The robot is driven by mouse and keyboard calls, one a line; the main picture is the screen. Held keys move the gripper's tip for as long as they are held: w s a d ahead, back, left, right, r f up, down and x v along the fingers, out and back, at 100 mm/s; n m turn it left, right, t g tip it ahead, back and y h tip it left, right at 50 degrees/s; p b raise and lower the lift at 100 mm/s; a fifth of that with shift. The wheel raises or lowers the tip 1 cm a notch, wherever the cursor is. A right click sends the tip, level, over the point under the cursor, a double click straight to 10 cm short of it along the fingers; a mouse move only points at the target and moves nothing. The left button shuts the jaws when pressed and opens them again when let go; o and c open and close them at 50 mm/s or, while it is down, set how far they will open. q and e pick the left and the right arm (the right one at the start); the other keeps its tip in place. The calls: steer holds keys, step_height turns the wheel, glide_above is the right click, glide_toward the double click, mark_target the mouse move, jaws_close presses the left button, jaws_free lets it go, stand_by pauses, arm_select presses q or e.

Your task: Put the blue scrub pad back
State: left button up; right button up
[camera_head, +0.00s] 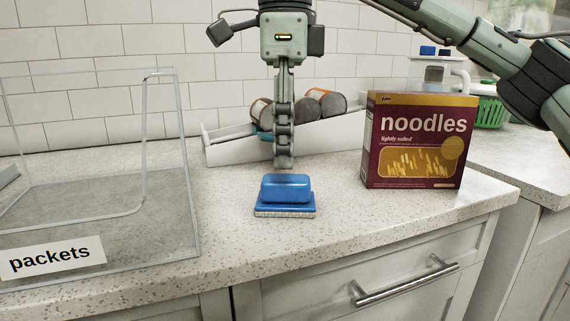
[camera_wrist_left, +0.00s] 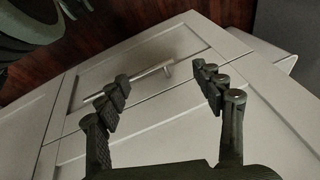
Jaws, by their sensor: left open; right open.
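The blue scrub pad (camera_head: 286,190), a blue grip block on a pale bristled base, lies flat on the speckled counter near its front edge. My right gripper (camera_head: 284,165) points straight down just above and behind it in the head view. It is seen edge-on, with nothing visible between its fingers; whether it touches the pad is hard to tell. My left gripper (camera_wrist_left: 165,90) shows only in the left wrist view, with its fingers spread wide and empty in front of the cabinet drawers.
A clear bin labelled "packets" (camera_head: 52,258) stands at the left. A noodles box (camera_head: 418,145) stands to the right. A white sloped rack (camera_head: 230,152) with several cans is behind. A green basket (camera_head: 490,112) sits at the far right. A drawer handle (camera_head: 405,281) sticks out below the counter.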

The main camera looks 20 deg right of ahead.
mark_target(285, 177)
arm_select(q)
steer(key=shift+d+p+x, duration=0.2)
steer(key=shift+p+x, duration=0.1)
steer(key=shift+x, duration=0.6)
steer(key=shift+d+p+x, duration=0.2)
steer(key=shift+p+x, duration=0.15)
steer(key=shift+x, duration=0.55)
steer(key=shift+d+p+x, duration=0.2)
steer(key=shift+p+x, duration=0.1)
steer(key=shift+x, duration=0.6)
arm_select(e)
step_height(285, 177, up, 7)
